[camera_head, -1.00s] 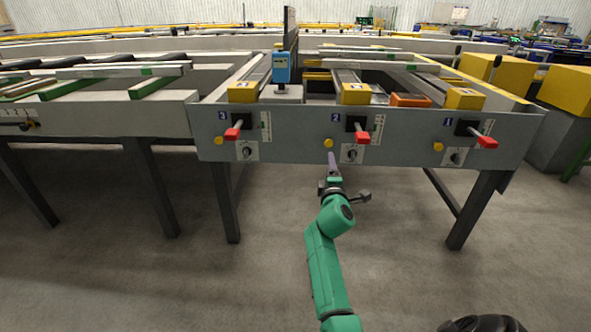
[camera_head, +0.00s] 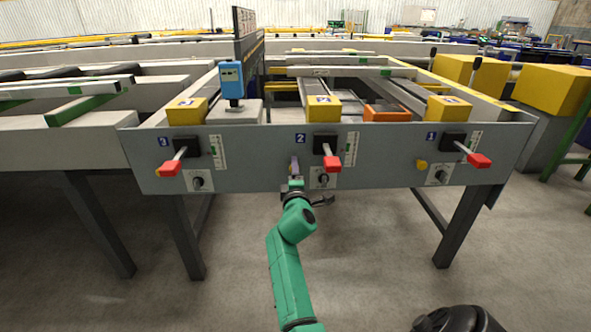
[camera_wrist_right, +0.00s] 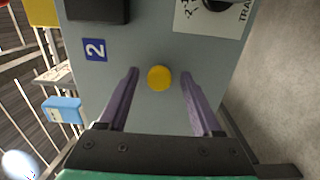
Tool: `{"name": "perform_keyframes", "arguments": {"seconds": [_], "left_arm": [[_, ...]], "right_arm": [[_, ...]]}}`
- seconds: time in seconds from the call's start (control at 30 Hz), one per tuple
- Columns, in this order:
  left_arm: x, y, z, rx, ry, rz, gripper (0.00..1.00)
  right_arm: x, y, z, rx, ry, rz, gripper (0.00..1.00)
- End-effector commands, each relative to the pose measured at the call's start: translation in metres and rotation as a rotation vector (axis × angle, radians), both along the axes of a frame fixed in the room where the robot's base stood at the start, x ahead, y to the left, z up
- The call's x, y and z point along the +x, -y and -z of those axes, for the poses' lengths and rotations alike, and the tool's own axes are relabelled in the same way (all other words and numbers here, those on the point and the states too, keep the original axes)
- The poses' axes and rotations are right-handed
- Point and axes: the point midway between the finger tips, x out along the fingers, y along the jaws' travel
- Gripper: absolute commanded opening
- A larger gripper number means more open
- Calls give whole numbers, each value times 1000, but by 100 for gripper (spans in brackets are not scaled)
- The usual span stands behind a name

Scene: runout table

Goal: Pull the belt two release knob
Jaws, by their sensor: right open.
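The belt two release knob is a round yellow button (camera_wrist_right: 159,78) on the grey panel, beside the blue "2" label (camera_wrist_right: 93,50) in the right wrist view. My right gripper (camera_wrist_right: 158,88) is open, with one purple finger on each side of the knob and a visible gap to each. In the head view my right gripper (camera_head: 295,168) is up at the panel below the "2" label (camera_head: 300,139) and hides the knob. Whether the fingertips touch the panel cannot be told. My left gripper is not in view.
The panel (camera_head: 250,150) also carries red-tipped levers for belt three (camera_head: 168,169), belt two (camera_head: 332,163) and belt one (camera_head: 479,160). A black dial (camera_head: 323,180) sits close right of my gripper. Another yellow knob (camera_head: 421,164) is near lever one. Floor below is clear.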

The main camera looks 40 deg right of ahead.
Motion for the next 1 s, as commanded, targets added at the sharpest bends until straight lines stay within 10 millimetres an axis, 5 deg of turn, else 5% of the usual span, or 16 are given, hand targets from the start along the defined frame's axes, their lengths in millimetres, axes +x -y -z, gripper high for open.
{"name": "perform_keyframes", "arguments": {"seconds": [0.1, 0.27, 0.3, 1.0], "left_arm": [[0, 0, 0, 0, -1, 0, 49], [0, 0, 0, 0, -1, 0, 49], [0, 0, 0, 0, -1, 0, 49], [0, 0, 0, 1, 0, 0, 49]], "right_arm": [[0, 0, 0, 0, 0, 0, 66], [0, 0, 0, 0, 0, 0, 5], [0, 0, 0, 0, 0, 0, 0], [0, 0, 1, 1, -1, 0, 0]]}}
